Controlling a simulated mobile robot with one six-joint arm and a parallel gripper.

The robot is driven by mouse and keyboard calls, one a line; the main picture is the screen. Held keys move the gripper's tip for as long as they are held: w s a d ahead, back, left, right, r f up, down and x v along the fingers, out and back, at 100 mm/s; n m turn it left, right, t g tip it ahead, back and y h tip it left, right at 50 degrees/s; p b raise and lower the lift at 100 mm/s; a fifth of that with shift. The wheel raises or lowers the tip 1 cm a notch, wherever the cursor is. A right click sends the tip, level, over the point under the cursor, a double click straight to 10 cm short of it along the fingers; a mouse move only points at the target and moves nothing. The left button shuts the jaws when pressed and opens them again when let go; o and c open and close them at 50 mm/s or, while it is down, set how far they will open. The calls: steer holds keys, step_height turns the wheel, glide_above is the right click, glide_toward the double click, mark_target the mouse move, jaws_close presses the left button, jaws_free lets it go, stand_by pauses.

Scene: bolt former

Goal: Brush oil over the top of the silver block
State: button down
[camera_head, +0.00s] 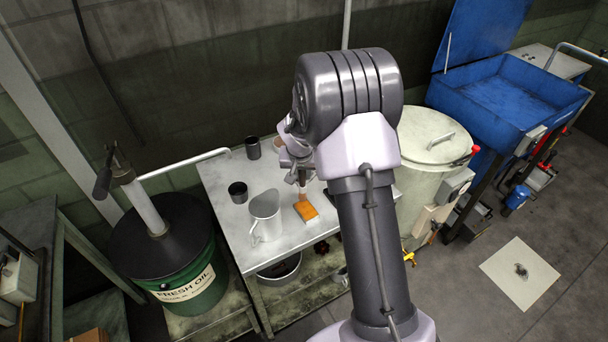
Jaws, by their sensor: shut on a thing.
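My gripper (301,180) is over the metal table (222,172), partly hidden by my own arm.
A metal jug (265,217) stands close left of the orange thing. Dark cups (238,193) (253,148) stand farther left and back. A green fresh oil drum (180,262) is left of the table. A lidded pale drum (430,140) and blue tank (505,100) stand right.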

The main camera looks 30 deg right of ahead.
step_height(320, 180, up, 8)
steer(key=p, duration=0.4)
steer(key=shift+w+f+p, duration=0.15)
steer(key=shift+w+p, duration=0.1)
steer(key=shift+p, duration=0.05)
stand_by(0.3)
